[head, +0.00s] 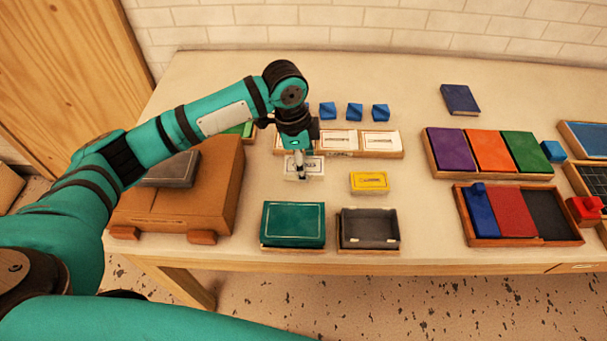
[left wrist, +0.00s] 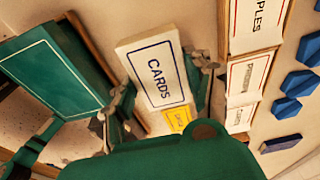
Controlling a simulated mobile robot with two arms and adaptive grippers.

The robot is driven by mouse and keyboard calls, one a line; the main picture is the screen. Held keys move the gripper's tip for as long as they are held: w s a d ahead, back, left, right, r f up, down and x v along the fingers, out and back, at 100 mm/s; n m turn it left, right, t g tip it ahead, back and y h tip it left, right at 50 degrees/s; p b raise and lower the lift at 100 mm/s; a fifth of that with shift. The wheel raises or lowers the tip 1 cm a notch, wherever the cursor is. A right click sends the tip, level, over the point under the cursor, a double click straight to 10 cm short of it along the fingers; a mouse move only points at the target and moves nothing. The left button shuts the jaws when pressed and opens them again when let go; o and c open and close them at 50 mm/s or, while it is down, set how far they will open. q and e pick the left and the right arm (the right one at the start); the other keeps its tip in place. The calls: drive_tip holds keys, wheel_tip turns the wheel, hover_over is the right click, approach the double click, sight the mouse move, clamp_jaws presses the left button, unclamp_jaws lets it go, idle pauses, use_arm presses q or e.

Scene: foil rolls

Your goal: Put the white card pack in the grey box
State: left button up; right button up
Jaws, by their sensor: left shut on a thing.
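The white card pack (head: 315,168), printed "CARDS", is below my left gripper (head: 299,174) in the head view. In the left wrist view the white card pack (left wrist: 157,75) sits between both fingers of the left gripper (left wrist: 163,85), which is shut on it. Whether it touches the table is hard to tell. The grey box (head: 368,230) is open at the top and looks empty. It stands near the table's front edge, to the right of and nearer than the pack. My right gripper is not in view.
A green box (head: 293,224) stands left of the grey box. A yellow pack (head: 369,181) lies behind the grey box. A tray of white packs (head: 382,141) and blue blocks (head: 354,112) are farther back. A brown case (head: 210,190) is at left.

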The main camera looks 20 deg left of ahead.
sight(304, 185)
use_arm(q)
wheel_tip(304, 185, down, 5)
drive_tip(key=shift+r+p, duration=0.1)
drive_tip(key=shift+p, duration=0.2)
drive_tip(key=o, duration=1.2)
drive_tip(key=shift+f, duration=0.2)
drive_tip(key=r, duration=0.4)
drive_tip(key=a+r+b, duration=0.1)
drive_tip(key=r, duration=0.7)
drive_tip(key=shift+s+a+r+b, duration=0.1)
drive_tip(key=shift+s+a+b, duration=0.15)
drive_tip(key=shift+a+b, duration=0.15)
